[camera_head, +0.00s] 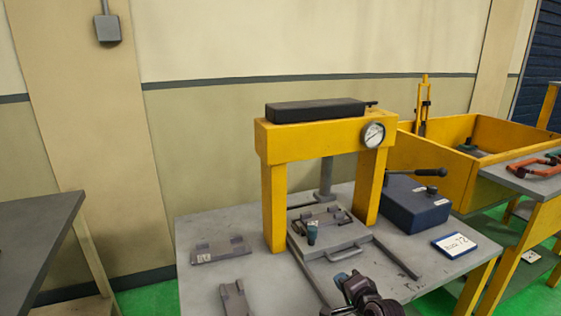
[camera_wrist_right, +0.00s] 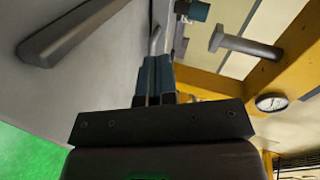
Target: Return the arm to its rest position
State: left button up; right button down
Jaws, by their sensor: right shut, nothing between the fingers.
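My right gripper (camera_head: 342,280) is at the lower middle of the head view, above the front of the grey table (camera_head: 265,288). It is in front of the yellow press frame (camera_head: 275,205). In the wrist view its two blue-grey fingers (camera_wrist_right: 154,75) are together, with nothing seen between them. My left gripper is not in view.
A blue pump box with a lever (camera_head: 415,203) stands right of the press, by a white label card (camera_head: 454,245). Grey metal parts (camera_head: 220,249) lie on the left of the table. A yellow bin (camera_head: 455,165) stands at the right. Another table (camera_head: 35,240) is at the left.

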jog(key=s+d+f+n+g+h, duration=0.1)
jog(key=s+d+f+n, duration=0.2)
jog(key=s, duration=0.8)
jog(key=s+d+f+n+h, duration=0.2)
jog(key=s+d+f+n, duration=0.1)
jog(key=s, duration=0.9)
jog(key=s+d+f+n+g+h, duration=0.1)
jog(key=s+f+n, duration=0.4)
jog(key=s, duration=0.7)
jog(key=shift+s+d+f+n+g+h, duration=0.15)
jog(key=shift+d+n+g+h, duration=0.3)
jog(key=shift+d, duration=0.75)
